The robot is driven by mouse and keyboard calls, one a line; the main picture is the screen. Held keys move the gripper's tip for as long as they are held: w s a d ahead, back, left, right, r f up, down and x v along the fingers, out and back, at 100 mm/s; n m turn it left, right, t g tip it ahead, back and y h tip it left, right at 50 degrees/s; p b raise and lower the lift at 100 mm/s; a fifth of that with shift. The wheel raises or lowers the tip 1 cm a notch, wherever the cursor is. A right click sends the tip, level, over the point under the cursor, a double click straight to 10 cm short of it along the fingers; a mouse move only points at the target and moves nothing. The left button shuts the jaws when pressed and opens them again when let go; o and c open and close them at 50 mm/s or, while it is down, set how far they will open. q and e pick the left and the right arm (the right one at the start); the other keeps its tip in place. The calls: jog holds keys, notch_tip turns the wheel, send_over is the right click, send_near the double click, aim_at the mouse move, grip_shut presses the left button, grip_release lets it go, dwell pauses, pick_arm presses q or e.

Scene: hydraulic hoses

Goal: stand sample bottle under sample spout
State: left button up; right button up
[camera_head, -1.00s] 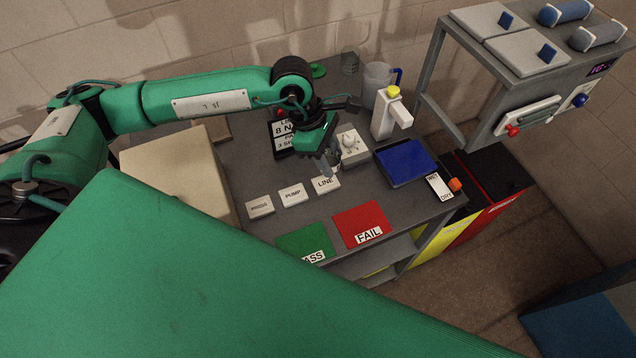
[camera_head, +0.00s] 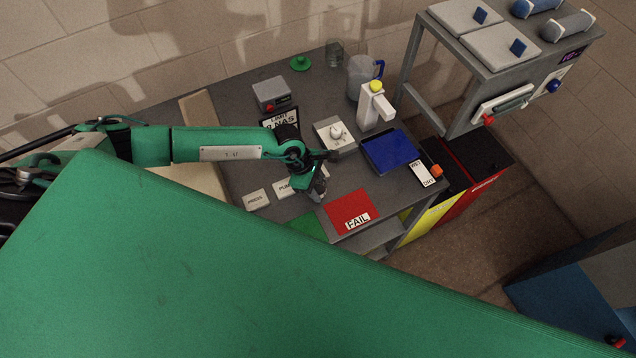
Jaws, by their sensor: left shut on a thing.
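My left gripper (camera_head: 318,188) is over the front part of the grey bench, near the labelled plates. It is shut on a small greyish thing, which looks like the sample bottle; the fingers hide most of it, and I cannot tell whether it touches the bench. A white upright unit with a yellow top (camera_head: 374,106) and an arm jutting to the right, which looks like the sample spout, stands farther back and to the right. The blue tray (camera_head: 391,150) lies in front of it. My right gripper is not in view.
A white block with a round knob (camera_head: 334,134) stands between my gripper and the spout unit. A clear jug (camera_head: 360,76), a glass jar (camera_head: 335,53) and a grey box (camera_head: 272,93) are farther back. A red FAIL card (camera_head: 349,210) lies at the front. A raised grey cabinet (camera_head: 495,60) stands right.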

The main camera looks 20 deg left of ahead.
pick_arm(q)
jog(key=shift+f, duration=0.25)
jog(key=o, duration=0.6)
jog(key=shift+o, duration=0.4)
jog(key=shift+r, duration=0.15)
